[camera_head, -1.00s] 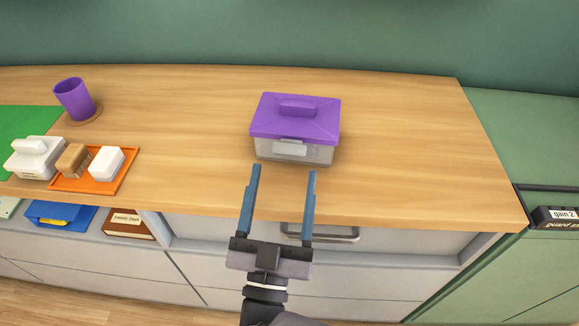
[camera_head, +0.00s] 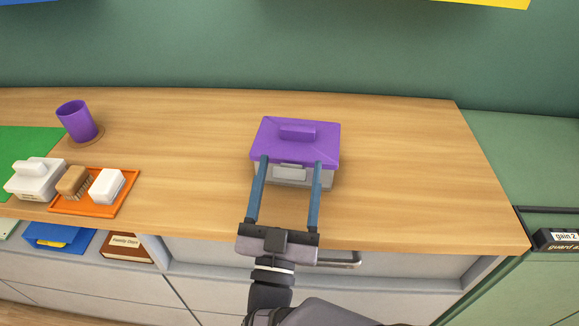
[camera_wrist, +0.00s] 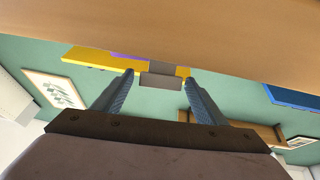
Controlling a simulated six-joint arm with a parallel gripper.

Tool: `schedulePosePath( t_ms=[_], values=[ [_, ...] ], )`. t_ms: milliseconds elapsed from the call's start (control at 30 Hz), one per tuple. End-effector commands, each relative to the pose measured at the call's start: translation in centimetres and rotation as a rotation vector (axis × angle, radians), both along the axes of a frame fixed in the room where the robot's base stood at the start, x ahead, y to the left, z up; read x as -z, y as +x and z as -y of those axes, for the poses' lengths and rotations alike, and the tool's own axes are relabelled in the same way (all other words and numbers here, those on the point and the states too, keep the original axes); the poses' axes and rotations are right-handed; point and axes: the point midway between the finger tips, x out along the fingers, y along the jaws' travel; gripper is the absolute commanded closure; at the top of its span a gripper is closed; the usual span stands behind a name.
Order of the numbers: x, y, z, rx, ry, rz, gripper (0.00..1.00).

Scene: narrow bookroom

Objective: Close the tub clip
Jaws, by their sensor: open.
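The tub (camera_head: 294,184) stands on the wooden counter, with a grey see-through body and a purple lid (camera_head: 298,142) seated on top. Its grey clip (camera_head: 289,172) is at the middle of the front side, just under the lid's edge; I cannot tell how far it stands out. My gripper (camera_head: 291,161) is open and empty in front of the tub, one finger either side of the clip. The fingertips overlap the lid's front edge in the head view; contact is unclear. In the wrist view, a grey piece, likely the clip (camera_wrist: 160,80), shows between the fingers (camera_wrist: 159,75).
A white lidded container (camera_head: 36,181) and a purple cup (camera_head: 77,121) are also there. The counter right of the tub is clear.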

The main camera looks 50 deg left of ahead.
Motion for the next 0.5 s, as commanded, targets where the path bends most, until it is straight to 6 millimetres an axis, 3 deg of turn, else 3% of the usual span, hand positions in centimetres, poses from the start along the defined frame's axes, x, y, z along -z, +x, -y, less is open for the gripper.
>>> schedulePosePath(
  t_ms=[400,500],
  values=[
    [-0.29,0.55,-0.46,-0.001,0.000,0.000,0.34],
    [-0.29,0.53,-0.46,-0.001,0.000,0.000,0.58]
  ],
)
